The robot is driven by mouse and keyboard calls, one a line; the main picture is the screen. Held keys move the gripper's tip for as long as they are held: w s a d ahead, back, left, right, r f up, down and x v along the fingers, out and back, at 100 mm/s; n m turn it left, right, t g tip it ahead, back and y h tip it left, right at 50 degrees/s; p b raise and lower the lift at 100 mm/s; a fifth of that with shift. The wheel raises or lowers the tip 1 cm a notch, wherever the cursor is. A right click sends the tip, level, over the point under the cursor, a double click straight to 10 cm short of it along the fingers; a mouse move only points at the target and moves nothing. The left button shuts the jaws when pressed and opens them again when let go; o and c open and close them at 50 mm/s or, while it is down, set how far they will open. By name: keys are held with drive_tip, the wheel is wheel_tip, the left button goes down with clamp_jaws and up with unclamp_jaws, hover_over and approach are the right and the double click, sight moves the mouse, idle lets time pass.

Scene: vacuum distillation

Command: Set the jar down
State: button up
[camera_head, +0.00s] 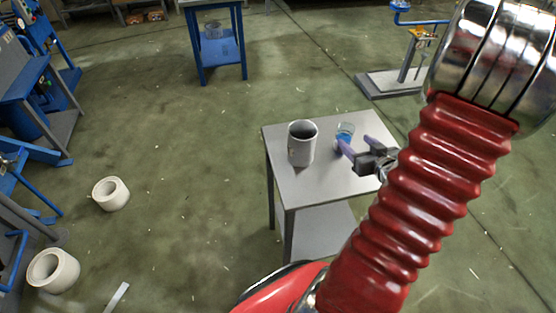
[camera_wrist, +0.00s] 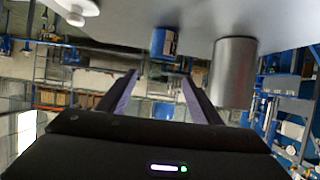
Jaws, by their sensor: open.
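A small clear jar with blue liquid (camera_head: 346,131) stands upright on a small grey table (camera_head: 325,187). My gripper (camera_head: 357,144) is open at the near right side of the jar, with its purple fingers pointing toward it. In the wrist view, where the scene is upside down, the jar (camera_wrist: 164,42) is beyond the tips of the open fingers (camera_wrist: 159,75), roughly in line with the gap. Nothing is held between the fingers. One finger overlaps the jar's lower part in the head view; I cannot tell whether it touches.
A larger grey metal cup (camera_head: 302,146) stands on the table left of the jar; it also shows in the wrist view (camera_wrist: 234,75). A blue table (camera_head: 214,40) stands farther back. White rolls (camera_head: 110,194) lie on the floor at left. The floor around the table is mostly clear.

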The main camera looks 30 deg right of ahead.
drive_tip(key=shift+w+r, duration=0.3)
drive_tip(key=shift+w, duration=0.05)
drive_tip(key=w+a+r+n+g+h, duration=0.1)
drive_tip(key=w+a+r+g, duration=0.35)
drive_tip(key=a+r, duration=0.7)
drive_tip(key=s+a+r+g+y, duration=0.1)
drive_tip(key=s+a, duration=0.3)
drive_tip(key=a, duration=0.4)
drive_tip(key=s+a+r+n+y, duration=0.1)
drive_tip(key=s+a+r+y, duration=0.1)
drive_tip(key=a, duration=0.7)
drive_tip(key=s+a+r+n+g+y, duration=0.1)
drive_tip(key=s+a+r+y, duration=0.1)
drive_tip(key=s+a, duration=0.3)
drive_tip(key=a, duration=0.3)
drive_tip(key=shift+s+a+r+g, duration=0.25)
drive_tip(key=shift+s+a+g, duration=0.05)
drive_tip(key=shift+g, duration=0.05)
